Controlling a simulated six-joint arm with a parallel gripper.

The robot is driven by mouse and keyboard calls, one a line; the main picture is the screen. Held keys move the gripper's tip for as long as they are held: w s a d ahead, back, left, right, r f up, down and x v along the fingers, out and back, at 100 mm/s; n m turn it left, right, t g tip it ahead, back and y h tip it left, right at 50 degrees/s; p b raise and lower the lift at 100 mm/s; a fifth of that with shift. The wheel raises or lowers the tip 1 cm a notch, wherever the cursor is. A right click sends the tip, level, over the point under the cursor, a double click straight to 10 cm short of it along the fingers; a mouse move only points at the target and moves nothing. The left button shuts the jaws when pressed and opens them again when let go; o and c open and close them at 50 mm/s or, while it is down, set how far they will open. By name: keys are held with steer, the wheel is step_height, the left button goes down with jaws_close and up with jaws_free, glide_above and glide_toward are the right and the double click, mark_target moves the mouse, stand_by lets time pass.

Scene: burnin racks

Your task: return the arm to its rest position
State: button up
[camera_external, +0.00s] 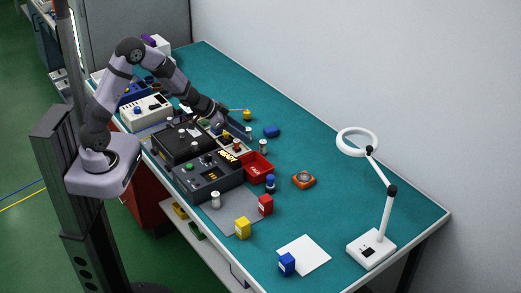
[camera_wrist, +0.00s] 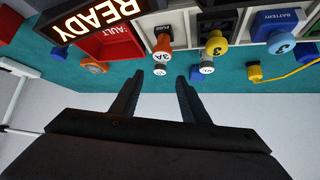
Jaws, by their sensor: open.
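My gripper (camera_wrist: 160,95) shows in the wrist view with its two dark fingers apart and nothing between them. In the external view my gripper (camera_external: 222,120) hangs over the back part of the equipment on the teal bench (camera_external: 340,190), and its fingertips are too small to make out. My arm is bent, reaching up from its base at the left and down over the bench. In the wrist view the fingers point toward an orange fuse labelled 3A (camera_wrist: 163,42) and a yellow-topped part (camera_wrist: 215,45), apart from both.
A dark box with a lit READY sign (camera_external: 228,157) stands beside a red FAULT bin (camera_external: 258,166). A white ring lamp (camera_external: 372,247) stands at the front right. The bench's right side is mostly clear.

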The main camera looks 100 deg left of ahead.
steer(key=s+d+r+m+g+p, duration=0.1)
steer(key=s+d+r+g+p, duration=0.2)
steer(key=d, duration=0.5)
steer(key=s+d+r+m+g+p, duration=0.1)
steer(key=s+d+r+p, duration=0.15)
steer(key=d+r, duration=0.4)
steer(key=s+d+r+m+g+h+p, duration=0.1)
steer(key=s+d+g+p, duration=0.1)
steer(key=s+d, duration=0.4)
steer(key=s+d+r+m+g+h+p, duration=0.1)
steer(key=s+d+g+h+p, duration=0.1)
steer(key=s+d, duration=0.5)
steer(key=d, duration=0.5)
steer(key=shift+s+d+r+h, duration=0.15)
steer(key=shift+s+d+h, duration=0.05)
steer(key=shift+s+h, duration=0.1)
steer(key=shift+w, duration=0.1)
steer(key=shift+c, duration=0.2)
steer(key=shift+c, duration=1)
